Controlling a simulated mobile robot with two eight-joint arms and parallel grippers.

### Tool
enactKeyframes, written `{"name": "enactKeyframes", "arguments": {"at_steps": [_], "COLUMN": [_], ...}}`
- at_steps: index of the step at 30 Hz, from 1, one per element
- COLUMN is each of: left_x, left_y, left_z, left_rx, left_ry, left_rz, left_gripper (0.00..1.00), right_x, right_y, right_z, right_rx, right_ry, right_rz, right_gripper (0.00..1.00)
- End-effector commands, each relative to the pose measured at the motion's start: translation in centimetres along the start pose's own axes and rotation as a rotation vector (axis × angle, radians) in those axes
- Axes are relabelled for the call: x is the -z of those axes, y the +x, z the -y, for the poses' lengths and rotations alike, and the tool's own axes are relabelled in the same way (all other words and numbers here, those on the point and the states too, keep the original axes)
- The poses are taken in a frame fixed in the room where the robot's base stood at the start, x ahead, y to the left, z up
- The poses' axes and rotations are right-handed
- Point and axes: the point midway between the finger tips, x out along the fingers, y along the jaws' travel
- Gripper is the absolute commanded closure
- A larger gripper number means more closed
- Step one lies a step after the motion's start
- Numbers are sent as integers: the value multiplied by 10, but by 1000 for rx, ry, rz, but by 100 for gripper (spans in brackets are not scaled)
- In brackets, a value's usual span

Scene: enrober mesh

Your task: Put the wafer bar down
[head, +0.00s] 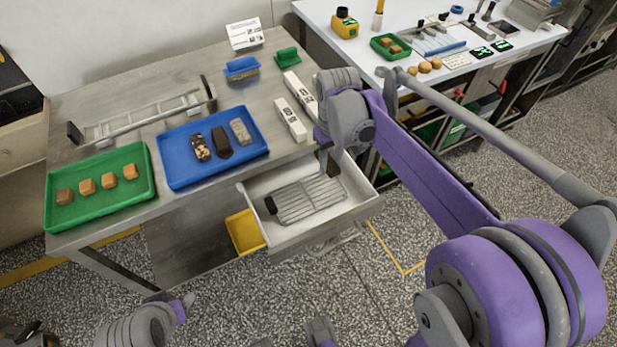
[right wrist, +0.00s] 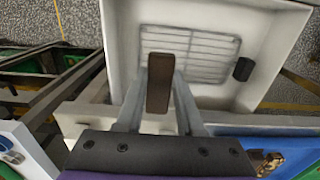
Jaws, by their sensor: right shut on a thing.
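The wafer bar (right wrist: 160,85) is a plain brown block in the right wrist view. My right gripper (right wrist: 159,72) is shut on it, one finger along each side. In the head view the right gripper (head: 325,150) is at the inner right part of the open drawer, and its wrist hides most of the bar. The bar is held above the drawer (head: 353,196); its exact height is unclear. In the drawer lies a wire rack (head: 308,199) with a black handle, also in the right wrist view (right wrist: 205,50).
A blue tray (head: 180,180) holds three bars on the steel table. A green tray (head: 60,211) holds several small brown pieces. White boxes (head: 290,120) stand near the table's right edge. A yellow bin (head: 244,232) is below, beside the drawer. A second bench is at the right.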

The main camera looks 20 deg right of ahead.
Motion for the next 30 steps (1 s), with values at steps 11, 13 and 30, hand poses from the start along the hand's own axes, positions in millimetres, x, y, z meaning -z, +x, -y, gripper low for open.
{"name": "enactKeyframes", "arguments": {"at_steps": [11,13,30], "left_x": [-4,-4,-7], "left_y": [6,7,12], "left_z": [0,0,0], "left_rx": [0,0,0], "left_ry": [0,0,0], "left_rz": [2,3,4], "left_gripper": [50,50,50], "right_x": [-1,-1,-1], "right_y": [57,62,96], "right_z": [0,0,0], "right_rx": [0,0,0], "right_ry": [-4,-3,-3], "right_rz": [-1,-1,-1], "right_gripper": [95,95,95]}}
